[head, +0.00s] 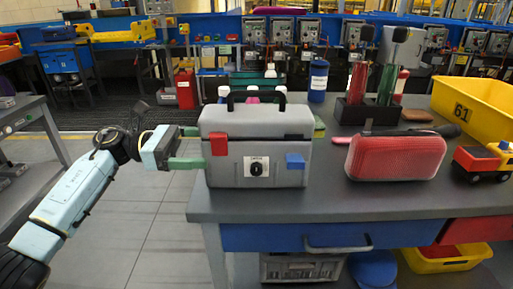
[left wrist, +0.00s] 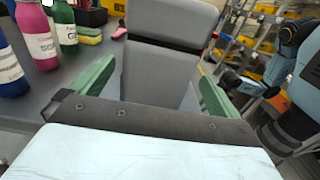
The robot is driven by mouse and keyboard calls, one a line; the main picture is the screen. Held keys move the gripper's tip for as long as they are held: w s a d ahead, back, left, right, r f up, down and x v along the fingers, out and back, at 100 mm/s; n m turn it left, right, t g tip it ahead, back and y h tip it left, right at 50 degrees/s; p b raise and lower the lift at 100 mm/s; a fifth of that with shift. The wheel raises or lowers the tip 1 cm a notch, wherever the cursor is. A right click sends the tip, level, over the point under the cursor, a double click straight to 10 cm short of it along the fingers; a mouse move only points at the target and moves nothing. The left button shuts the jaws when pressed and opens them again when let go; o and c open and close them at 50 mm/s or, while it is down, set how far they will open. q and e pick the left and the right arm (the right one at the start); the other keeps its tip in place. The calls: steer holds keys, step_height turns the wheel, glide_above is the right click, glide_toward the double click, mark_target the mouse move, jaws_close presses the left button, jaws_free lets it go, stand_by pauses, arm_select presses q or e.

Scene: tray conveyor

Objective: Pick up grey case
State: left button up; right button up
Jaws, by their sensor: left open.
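The grey case (head: 228,170) stands upright on the near left corner of the grey table, with a dark top handle, a red latch, a blue latch and a white label with a dark knob. My left gripper (head: 188,147) is open at the left side of the case, its green fingers pointing at it. In the left wrist view the grey case (left wrist: 160,62) stands ahead, between the lines of the two green fingers of my left gripper (left wrist: 158,80). I cannot tell whether they touch it. Parts of my right arm seem to show at that view's right edge; its jaws are unclear.
Several bottles (left wrist: 42,38) stand behind the case. A red speaker-like case (head: 396,157), a toy truck (head: 484,160), a yellow bin (head: 480,108) and a dark holder (head: 366,112) are to the right on the table (head: 330,205). Open floor lies left of the table.

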mark_target(229, 145)
arm_select(q)
steer(key=shift+d, duration=1.05)
steer(key=d+b, duration=0.1)
steer(key=d, duration=0.3)
steer(key=shift+w+d+f, duration=0.1)
steer(key=shift+w+d, duration=0.05)
steer(key=shift+d, duration=0.05)
arm_select(e)
steer(key=v, duration=0.2)
steer(key=shift+s+a+r, duration=0.15)
steer(key=shift+a+r, duration=0.15)
steer(key=shift+r, duration=0.1)
arm_select(q)
steer(key=c, duration=1.2)
steer(key=shift+r, duration=0.2)
steer(key=shift+c, duration=1)
steer(key=shift+r, duration=0.1)
